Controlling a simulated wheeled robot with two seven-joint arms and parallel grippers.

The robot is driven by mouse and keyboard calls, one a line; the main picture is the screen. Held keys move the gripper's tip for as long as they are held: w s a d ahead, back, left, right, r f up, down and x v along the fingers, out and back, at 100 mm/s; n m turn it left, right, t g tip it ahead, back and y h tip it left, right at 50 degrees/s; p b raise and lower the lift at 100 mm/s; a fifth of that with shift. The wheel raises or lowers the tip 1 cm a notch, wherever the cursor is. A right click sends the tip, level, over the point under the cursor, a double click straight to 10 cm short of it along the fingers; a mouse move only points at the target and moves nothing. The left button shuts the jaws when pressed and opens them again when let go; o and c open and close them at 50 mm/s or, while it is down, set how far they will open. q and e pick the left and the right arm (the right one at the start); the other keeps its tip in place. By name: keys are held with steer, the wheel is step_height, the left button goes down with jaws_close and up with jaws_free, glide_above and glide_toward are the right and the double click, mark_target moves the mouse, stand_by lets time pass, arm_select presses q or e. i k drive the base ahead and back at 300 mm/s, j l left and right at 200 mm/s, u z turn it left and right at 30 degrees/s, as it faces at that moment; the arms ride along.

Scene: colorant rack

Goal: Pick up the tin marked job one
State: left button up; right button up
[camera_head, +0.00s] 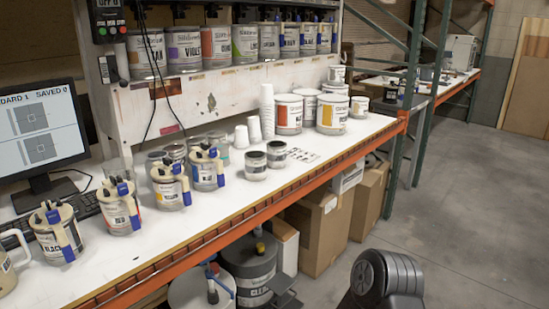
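No label reading job one is legible at this size, so I cannot tell which tin it is. Two small open tins, one (255,165) and another (277,154), stand on the white bench beside a small printed sheet. Farther back stand a tin with an orange label (288,114), a tin with a yellow label (332,114) and a small tin (359,107). Neither gripper shows in the head view. A dark grey rounded part at the bottom right looks like a piece of my own arm.
Pump-topped colorant tins (122,208) line the front left of the white bench (235,205), near a monitor (40,130) and keyboard. A rack of tins (184,50) is above. Cardboard boxes (320,235) and a dark drum (248,268) are below. The right floor is clear.

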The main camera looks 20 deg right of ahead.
mark_target(255, 160)
steer(key=i+l, duration=0.4)
steer(key=l, duration=0.2)
steer(key=i+l+z, duration=0.1)
steer(key=i+l, duration=0.3)
steer(key=l, duration=0.2)
steer(key=i+l, duration=0.4)
steer(key=l, duration=0.15)
steer(key=i+l+z, duration=0.1)
steer(key=i+l, duration=0.35)
steer(key=l, duration=0.15)
